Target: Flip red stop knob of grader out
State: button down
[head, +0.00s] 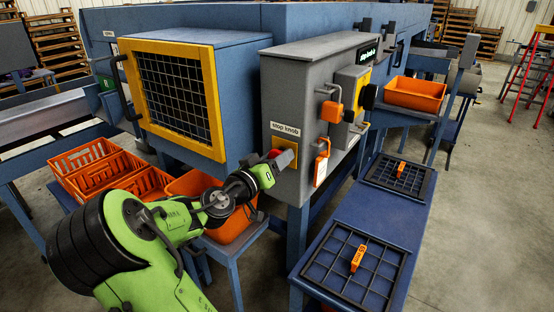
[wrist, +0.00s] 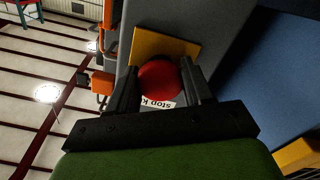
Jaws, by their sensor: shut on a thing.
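The red stop knob (wrist: 160,80) sits on a yellow plate (wrist: 165,45) on the grey control box. In the wrist view my gripper (wrist: 162,88) has one finger on each side of the knob and is shut on it. The "stop knob" label (wrist: 158,104) shows partly, upside down, between the fingers. In the head view my gripper (head: 272,164) reaches the front face of the grey box (head: 285,105), just below the stop knob label (head: 285,129). There the red knob (head: 283,146) is mostly hidden behind my gripper, and part of the yellow plate shows.
Orange lockout parts (head: 331,111) and a tag (head: 321,166) are on the box's right side. A yellow-framed mesh guard (head: 214,100) with a handle stands to the left. A blue table with grids (head: 313,270) stands at right.

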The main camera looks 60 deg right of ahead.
jog(key=shift+w+a+f, duration=0.1)
jog(key=shift+a+f, duration=0.05)
jog(key=shift+a, duration=0.3)
jog(key=shift+c, duration=2.3)
grip_release()
jog(key=shift+a, duration=0.1)
jog(key=w+a+p, duration=0.1)
jog(key=w+a, duration=0.1)
jog(key=a, duration=1.3)
jog(key=shift+w+a, duration=0.2)
jog(key=shift+a, duration=0.1)
